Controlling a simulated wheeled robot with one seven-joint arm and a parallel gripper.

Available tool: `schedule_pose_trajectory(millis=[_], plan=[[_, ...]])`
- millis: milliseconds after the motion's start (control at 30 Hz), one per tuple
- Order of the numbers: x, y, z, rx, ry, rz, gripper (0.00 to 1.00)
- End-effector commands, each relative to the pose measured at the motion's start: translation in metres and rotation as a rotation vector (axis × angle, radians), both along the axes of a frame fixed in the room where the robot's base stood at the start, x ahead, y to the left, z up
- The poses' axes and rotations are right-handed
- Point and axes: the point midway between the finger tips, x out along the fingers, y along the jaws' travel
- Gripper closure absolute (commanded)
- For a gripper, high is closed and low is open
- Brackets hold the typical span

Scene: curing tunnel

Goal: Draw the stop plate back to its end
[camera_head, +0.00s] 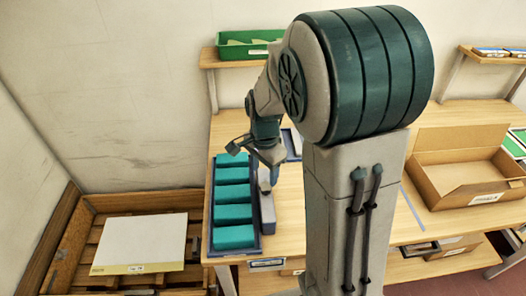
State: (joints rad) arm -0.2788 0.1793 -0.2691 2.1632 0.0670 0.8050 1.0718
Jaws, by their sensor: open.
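A long dark blue tray (209,243) at the left end of the wooden table holds several teal blocks (233,214) in a row. A grey-blue bar-like piece (267,214) stands along the tray's right side; it may be the stop plate, but I cannot tell for sure. My gripper (260,162) is open, just above the far end of this piece and the tray's right edge. I cannot tell whether its fingers touch anything. My arm hides the middle of the table.
A wooden pallet box (62,262) with a white labelled slab (140,243) stands at the left. A green bin (232,45) sits on a raised shelf behind. An open cardboard box (463,187) is on the table's right. The wall lies close on the left.

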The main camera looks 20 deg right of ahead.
Motion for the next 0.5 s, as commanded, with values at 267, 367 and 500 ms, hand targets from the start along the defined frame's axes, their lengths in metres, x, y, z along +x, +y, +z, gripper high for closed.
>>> schedule_pose_trajectory(millis=[267,367,500], plan=[[0.000,0.001,0.060,0.001,-0.004,0.003,0.44],[0.001,0.002,0.073,0.001,-0.003,0.004,0.44],[0.000,0.002,0.082,0.000,-0.001,0.003,0.44]])
